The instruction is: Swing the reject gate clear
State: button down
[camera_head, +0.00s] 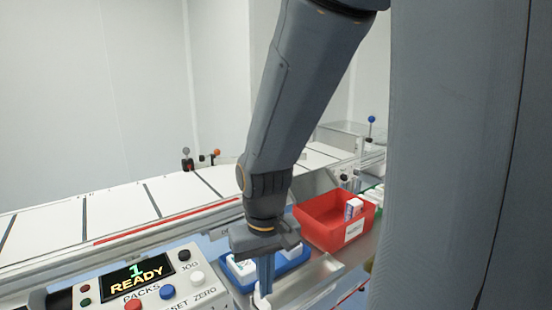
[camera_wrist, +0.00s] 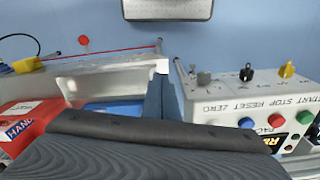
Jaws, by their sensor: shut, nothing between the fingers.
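My gripper (camera_head: 264,278) points down in the head view, its narrow blue fingers together and empty. It is in front of the blue bin (camera_head: 299,268), between the control box and a pale metal chute (camera_head: 308,284). A small white block (camera_wrist: 162,66) shows at the fingertips in the wrist view, beside the pale chute wall (camera_wrist: 105,65); I cannot tell whether they touch it. My fingers also show in the wrist view (camera_wrist: 155,95). I cannot make out the reject gate for certain; my gripper and arm hide part of this area.
The control box (camera_head: 150,290) with a READY display, buttons and knobs stands close to the left of my gripper. A red bin (camera_head: 325,228) holding a small carton is to the right. The white web (camera_head: 110,208) runs behind. Blue floor (camera_wrist: 240,40) is open beyond.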

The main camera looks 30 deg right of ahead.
aim_at(308, 164)
jog(key=w+d+r+m+t+h, duration=0.1)
jog(key=w+d+m+t, duration=0.2)
jog(key=w+d, duration=0.7)
jog(key=w+d+r+m+t+h, duration=0.1)
jog(key=w+d+r+m+t, duration=0.1)
jog(key=w+d+m, duration=0.5)
jog(key=w+d+r+m+t+h+b, duration=0.1)
jog(key=w+d+m+t, duration=0.3)
jog(key=w+d, duration=0.9)
jog(key=shift+d+r+m+h, duration=0.2)
jog(key=shift+d+m+h, duration=0.1)
jog(key=shift+m+h, duration=0.35)
jog(key=w+d+r+m+t, duration=0.2)
jog(key=d+m, duration=0.1)
jog(key=d, duration=0.3)
jog(key=w+d+r+m+t, duration=0.1)
jog(key=d+r+m+t, duration=0.1)
jog(key=d, duration=0.3)
jog(key=shift+h, duration=0.45)
jog(key=x, duration=1.2)
jog(key=shift+w+d+r, duration=0.1)
jog(key=shift+w+r, duration=0.1)
jog(key=shift+w, duration=0.15)
jog(key=shift+w+d, duration=0.3)
jog(key=shift+w, duration=0.45)
jog(key=shift+d, duration=0.1)
